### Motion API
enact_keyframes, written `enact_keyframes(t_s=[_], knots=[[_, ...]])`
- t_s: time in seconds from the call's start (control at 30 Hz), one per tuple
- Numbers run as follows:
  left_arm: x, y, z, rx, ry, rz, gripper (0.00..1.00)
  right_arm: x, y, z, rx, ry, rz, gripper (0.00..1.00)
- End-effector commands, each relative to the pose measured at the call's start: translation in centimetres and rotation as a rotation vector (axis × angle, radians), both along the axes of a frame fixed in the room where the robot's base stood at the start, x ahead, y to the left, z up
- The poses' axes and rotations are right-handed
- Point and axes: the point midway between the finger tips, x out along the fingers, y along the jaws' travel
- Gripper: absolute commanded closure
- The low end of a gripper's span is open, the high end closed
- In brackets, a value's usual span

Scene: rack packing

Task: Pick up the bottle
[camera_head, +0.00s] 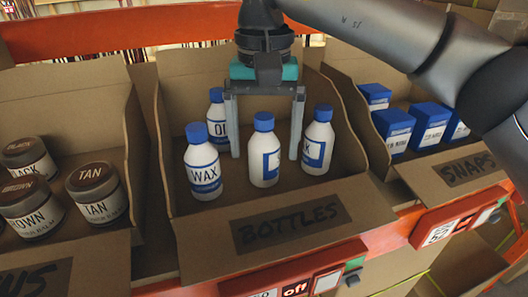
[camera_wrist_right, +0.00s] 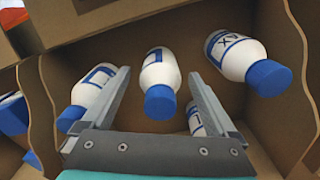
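Several white bottles with blue caps stand upright in the cardboard bin labelled BOTTLES (camera_head: 180,90). The middle bottle (camera_head: 264,152) stands between the fingers of my right gripper (camera_head: 265,155) as seen in the head view. The WAX bottle (camera_head: 202,165) is to its left, another bottle (camera_head: 318,142) to its right, and one bottle (camera_head: 217,112) behind. In the right wrist view the middle bottle (camera_wrist_right: 159,82) shows between the open fingertips (camera_wrist_right: 158,85), with no visible grip on it. My left gripper is not in view.
A bin of brown jars (camera_head: 95,195) is on the left. A bin of blue boxes (camera_head: 393,130) is on the right. Cardboard walls (camera_head: 345,105) flank the bottles. An orange rail (camera_head: 390,228) with red label units (camera_head: 295,272) runs along the front.

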Motion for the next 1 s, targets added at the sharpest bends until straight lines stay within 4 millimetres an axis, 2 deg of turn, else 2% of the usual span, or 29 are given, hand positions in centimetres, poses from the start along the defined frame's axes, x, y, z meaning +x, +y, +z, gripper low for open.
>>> enact_keyframes(t_s=[0.07, 0.8, 1.0], knots=[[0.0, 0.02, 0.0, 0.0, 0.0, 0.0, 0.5, 0.0, 0.0, 0.03, 0.0, 0.0, 0.0, 0.16], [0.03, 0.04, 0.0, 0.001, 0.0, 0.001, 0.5, 0.0, 0.02, 0.08, 0.0, 0.0, 0.001, 1.0], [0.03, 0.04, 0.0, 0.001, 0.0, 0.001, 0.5, 0.01, 0.03, 0.11, 0.001, -0.001, 0.001, 1.0]])
